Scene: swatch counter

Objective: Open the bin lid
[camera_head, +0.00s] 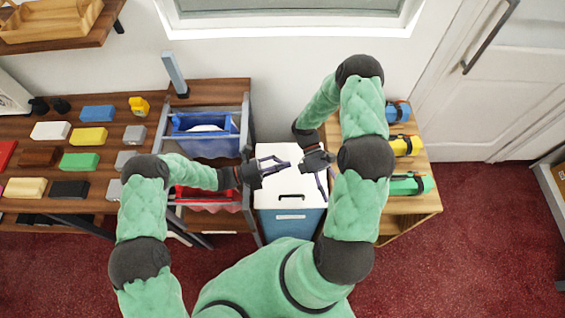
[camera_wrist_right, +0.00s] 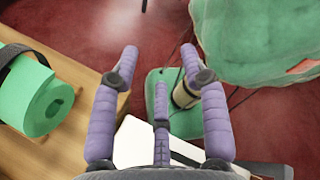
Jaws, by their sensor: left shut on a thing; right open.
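The bin (camera_head: 289,224) has a blue body and stands between the wooden table and the small wooden shelf. Its white lid (camera_head: 268,192) looks closed from above, with a dark handle (camera_head: 290,197) near its front edge. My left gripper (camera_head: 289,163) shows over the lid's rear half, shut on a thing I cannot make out. My right gripper (camera_head: 326,183) shows at the lid's right edge. In the right wrist view its purple fingers (camera_wrist_right: 160,75) are spread and empty, with part of the white lid (camera_wrist_right: 137,143) below.
Left of the bin, a frame holds a blue crate (camera_head: 183,143) and a red one (camera_head: 191,190). Several coloured blocks lie on the table (camera_head: 110,160). The shelf (camera_head: 418,205) on the right carries blue, yellow and green rolls (camera_head: 408,184). Red carpet lies in front at right.

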